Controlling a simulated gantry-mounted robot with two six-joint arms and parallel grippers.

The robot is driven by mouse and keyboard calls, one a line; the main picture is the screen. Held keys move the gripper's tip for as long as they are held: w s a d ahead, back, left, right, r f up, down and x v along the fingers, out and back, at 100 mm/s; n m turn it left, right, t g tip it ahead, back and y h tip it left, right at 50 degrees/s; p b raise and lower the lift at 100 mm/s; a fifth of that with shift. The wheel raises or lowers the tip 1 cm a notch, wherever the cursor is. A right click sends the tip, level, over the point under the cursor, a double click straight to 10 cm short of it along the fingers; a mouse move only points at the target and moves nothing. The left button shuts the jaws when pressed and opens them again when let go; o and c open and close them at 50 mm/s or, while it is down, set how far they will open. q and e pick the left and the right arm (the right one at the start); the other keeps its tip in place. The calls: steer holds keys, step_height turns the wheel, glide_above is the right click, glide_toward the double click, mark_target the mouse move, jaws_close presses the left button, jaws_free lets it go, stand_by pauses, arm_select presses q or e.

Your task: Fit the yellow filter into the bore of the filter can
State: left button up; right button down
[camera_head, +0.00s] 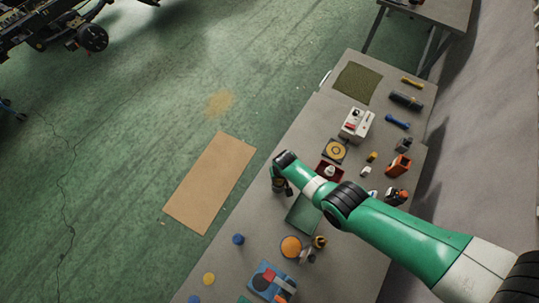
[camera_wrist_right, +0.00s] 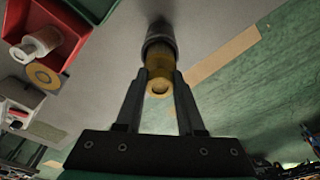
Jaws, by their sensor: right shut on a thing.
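The yellow filter (camera_wrist_right: 159,77) is a short cylinder with a hole in its near end, held between the fingertips of my right gripper (camera_wrist_right: 159,84). The filter can (camera_wrist_right: 160,42) is a dark grey cylinder just beyond it in the wrist view. The filter's far end meets the can's mouth in that view; I cannot tell how deep it sits inside. In the head view my right gripper (camera_head: 282,187) points down near the table's left edge, and the arm hides most of the filter and can. My left gripper is not in view.
A red tray (camera_wrist_right: 70,45) with a white cylinder stands close by. A dark plate with a yellow ring (camera_head: 335,151) and a white box (camera_head: 356,123) are farther up the grey table (camera_head: 232,275). Several small parts line the right side.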

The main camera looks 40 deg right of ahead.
steer(key=shift+w+f, duration=0.1)
steer(key=shift+f+b, duration=0.5)
steer(key=shift+f, duration=0.2)
steer(key=shift+r, duration=0.1)
steer(key=c, duration=0.5)
jaws_free()
